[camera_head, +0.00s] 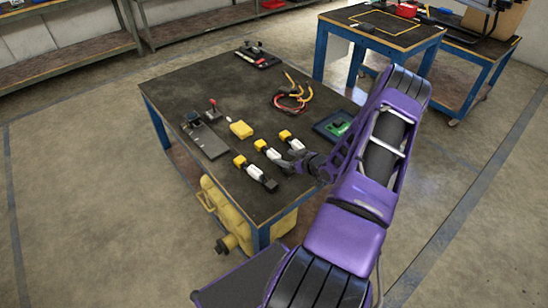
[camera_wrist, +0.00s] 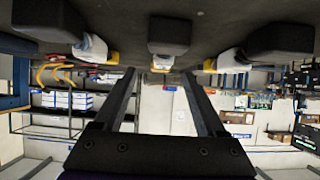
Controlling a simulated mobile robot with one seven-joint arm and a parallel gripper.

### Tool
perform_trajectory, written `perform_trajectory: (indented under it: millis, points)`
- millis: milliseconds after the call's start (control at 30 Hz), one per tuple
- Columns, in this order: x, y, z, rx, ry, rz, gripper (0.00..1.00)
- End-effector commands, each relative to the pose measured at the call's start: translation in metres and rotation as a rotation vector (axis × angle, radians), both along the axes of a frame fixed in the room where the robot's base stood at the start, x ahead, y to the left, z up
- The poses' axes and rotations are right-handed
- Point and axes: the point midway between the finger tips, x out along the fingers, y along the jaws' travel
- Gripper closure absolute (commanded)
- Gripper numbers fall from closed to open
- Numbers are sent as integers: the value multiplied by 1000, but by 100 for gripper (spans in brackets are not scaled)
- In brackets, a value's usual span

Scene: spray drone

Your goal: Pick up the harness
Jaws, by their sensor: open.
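The harness (camera_head: 293,98) is a loose looped bundle of red and yellow cables lying on the dark table top, toward its back right. In the wrist view the harness (camera_wrist: 55,72) shows at the left as yellow and red loops, partly behind a white and yellow part. My gripper (camera_head: 292,163) is low over the front right of the table, nearer the front than the harness and apart from it. In the wrist view its two fingers (camera_wrist: 159,75) are spread, with nothing held between them.
Three white parts with yellow and black ends (camera_head: 254,171) lie close to my gripper. A yellow block (camera_head: 241,130), a black plate with a joystick (camera_head: 207,140) and a green board on a blue tray (camera_head: 337,127) are also on the table (camera_head: 185,88). Another table stands behind.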

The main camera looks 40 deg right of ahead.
Motion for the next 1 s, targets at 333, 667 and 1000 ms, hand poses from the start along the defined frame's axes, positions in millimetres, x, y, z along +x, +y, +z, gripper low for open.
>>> perform_trajectory:
  millis: [333, 667, 1000]
  points:
    - [28, 5, -14, 0, -1, 1, 27]
    - [63, 11, -31, -1, 0, 0, 27]
    - [64, 10, -31, -2, 0, 1, 46]
